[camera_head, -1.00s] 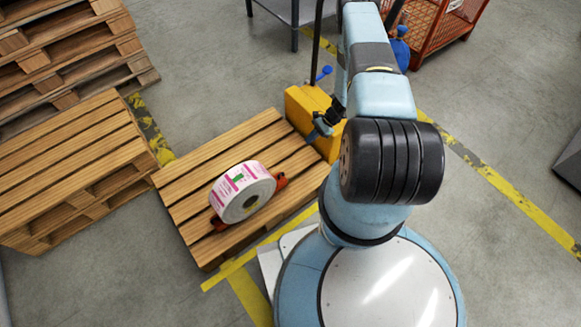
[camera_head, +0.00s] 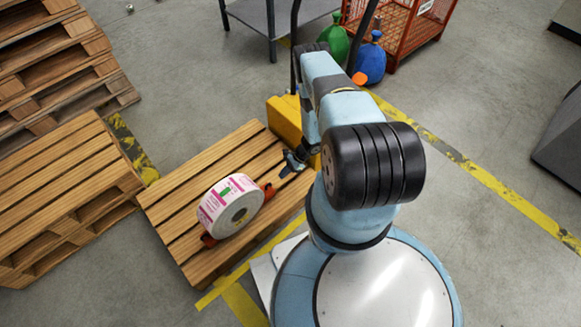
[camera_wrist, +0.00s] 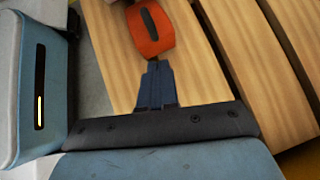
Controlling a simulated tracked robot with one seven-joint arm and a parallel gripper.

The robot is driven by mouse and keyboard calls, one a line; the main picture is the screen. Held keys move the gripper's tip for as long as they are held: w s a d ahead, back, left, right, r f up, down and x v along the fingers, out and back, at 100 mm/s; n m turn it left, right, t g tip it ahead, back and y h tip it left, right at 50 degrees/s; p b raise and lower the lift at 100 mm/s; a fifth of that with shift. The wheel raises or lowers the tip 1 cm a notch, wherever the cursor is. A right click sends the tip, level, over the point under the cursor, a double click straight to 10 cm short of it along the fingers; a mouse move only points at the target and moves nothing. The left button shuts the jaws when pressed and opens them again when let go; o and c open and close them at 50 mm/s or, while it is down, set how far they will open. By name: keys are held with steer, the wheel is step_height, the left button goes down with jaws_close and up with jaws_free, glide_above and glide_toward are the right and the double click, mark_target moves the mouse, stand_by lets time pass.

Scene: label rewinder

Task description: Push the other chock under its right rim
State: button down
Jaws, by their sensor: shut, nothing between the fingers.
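A white label roll (camera_head: 212,204) with pink and green print stands on its rim on a wooden pallet (camera_head: 170,205). An orange-red chock (camera_head: 269,191) sits at its right side. A second chock (camera_head: 208,240) sits at its lower left rim, partly hidden by the roll. My gripper (camera_head: 285,172) is shut and empty, low over the pallet, up and right of the right chock. In the wrist view, the shut fingers (camera_wrist: 157,68) point at the near end of the orange chock (camera_wrist: 152,44), which has a dark slot. I cannot tell whether they touch. The roll is not seen there.
A yellow pallet truck (camera_head: 284,119) stands at the pallet's far right corner, close to my arm. Stacked pallets (camera_head: 60,190) are on the left.

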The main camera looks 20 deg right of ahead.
steer(key=shift+s+a, duration=0.15)
steer(key=shift+a, duration=1.85)
steer(key=shift+s+a, duration=0.1)
steer(key=shift+a, duration=1.5)
steer(key=d+f+v, duration=0.2)
steer(key=v, duration=1)
steer(key=shift+d+r, duration=0.2)
steer(key=shift+d, duration=0.1)
